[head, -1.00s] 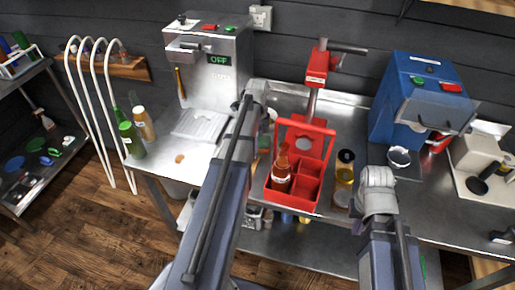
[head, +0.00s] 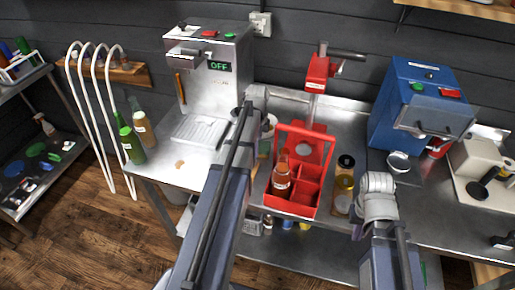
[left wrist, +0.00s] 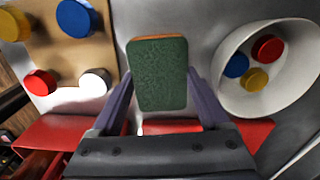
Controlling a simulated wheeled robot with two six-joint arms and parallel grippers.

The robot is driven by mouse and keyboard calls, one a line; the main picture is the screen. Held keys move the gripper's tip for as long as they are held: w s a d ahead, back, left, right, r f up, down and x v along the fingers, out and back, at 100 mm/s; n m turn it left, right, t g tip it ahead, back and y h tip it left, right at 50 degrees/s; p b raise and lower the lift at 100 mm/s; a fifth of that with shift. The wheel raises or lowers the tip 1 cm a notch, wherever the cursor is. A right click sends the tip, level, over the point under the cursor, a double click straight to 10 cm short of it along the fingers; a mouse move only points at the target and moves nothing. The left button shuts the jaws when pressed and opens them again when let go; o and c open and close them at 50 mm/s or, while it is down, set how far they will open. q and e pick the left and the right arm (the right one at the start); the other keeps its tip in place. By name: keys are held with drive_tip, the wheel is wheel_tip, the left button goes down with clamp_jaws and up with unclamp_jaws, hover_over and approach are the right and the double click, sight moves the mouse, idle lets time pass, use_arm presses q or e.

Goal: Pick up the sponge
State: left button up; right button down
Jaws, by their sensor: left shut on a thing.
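The sponge (left wrist: 160,75) shows in the left wrist view as a dark green block with a thin orange layer along its top edge. It stands between the two fingers of my left gripper (left wrist: 158,92), which is shut on it. In the head view my left arm reaches over the bench toward the back, and its own links hide the gripper and the sponge. My right arm reaches in at the right of the red carrier; its gripper cannot be made out.
A red bottle carrier (head: 290,205) holds a brown bottle (head: 281,180). The left wrist view shows a white bowl (left wrist: 232,88) and a board (left wrist: 65,50) with coloured discs.

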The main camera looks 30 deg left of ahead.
use_arm(q)
drive_tip(key=shift+r, duration=0.1)
wheel_tip(320, 180, up, 10)
drive_tip(key=p, duration=1)
